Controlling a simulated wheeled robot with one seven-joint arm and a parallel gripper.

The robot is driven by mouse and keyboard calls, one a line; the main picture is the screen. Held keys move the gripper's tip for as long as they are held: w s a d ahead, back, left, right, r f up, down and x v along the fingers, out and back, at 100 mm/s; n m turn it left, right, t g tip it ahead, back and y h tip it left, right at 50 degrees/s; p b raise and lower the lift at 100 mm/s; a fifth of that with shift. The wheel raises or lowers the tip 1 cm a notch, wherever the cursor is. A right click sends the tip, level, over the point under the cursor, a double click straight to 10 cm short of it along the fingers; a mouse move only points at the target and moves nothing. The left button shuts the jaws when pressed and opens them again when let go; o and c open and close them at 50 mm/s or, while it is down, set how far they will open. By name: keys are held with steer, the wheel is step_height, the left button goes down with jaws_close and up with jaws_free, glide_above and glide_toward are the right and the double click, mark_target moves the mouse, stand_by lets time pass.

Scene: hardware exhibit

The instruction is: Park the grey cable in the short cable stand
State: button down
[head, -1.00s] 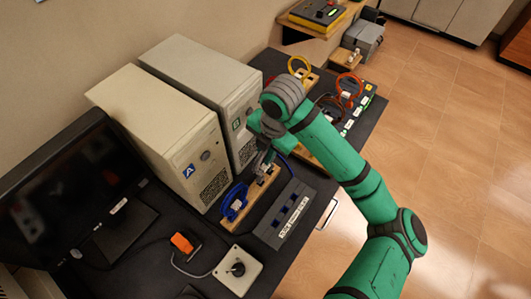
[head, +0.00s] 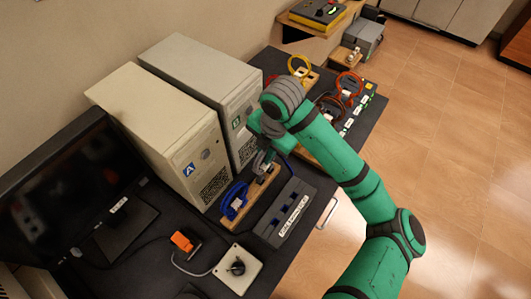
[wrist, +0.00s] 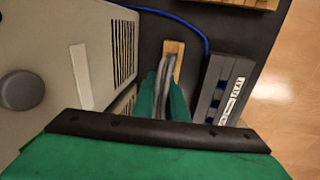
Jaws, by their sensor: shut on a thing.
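My gripper (wrist: 166,100) is shut on the grey cable (wrist: 162,85), whose grey body shows between the green fingers in the wrist view. In the head view the gripper (head: 264,160) is low over the far part of a short wooden stand (head: 258,198) in front of the computer towers. This looks like the short cable stand; its wood also shows just beyond the fingers in the wrist view (wrist: 175,48). A blue cable (head: 233,196) sits at the stand's near end. The fingers hide the grey cable's lower end, so I cannot tell whether it touches the stand.
Tower A (head: 170,140) and a second tower (head: 215,80) stand close on the left. A dark labelled block with slots (head: 286,212) lies close on the right. A white box with a black knob (head: 238,266) and an orange plug (head: 184,241) are nearer.

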steer(key=shift+f, duration=0.6)
stand_by(1.0)
steer(key=c, duration=1)
jaws_free()
steer(key=shift+c, duration=0.2)
steer(key=shift+s+d+r, duration=0.1)
steer(key=shift+d+r, duration=0.05)
steer(key=shift+r, duration=1.1)
steer(key=shift+s+d+r, duration=0.15)
steer(key=shift+d+r, duration=0.05)
steer(key=shift+r, duration=1)
steer(key=shift+s+d+r, duration=0.1)
steer(key=shift+d+r, duration=0.05)
steer(key=shift+r, duration=1.1)
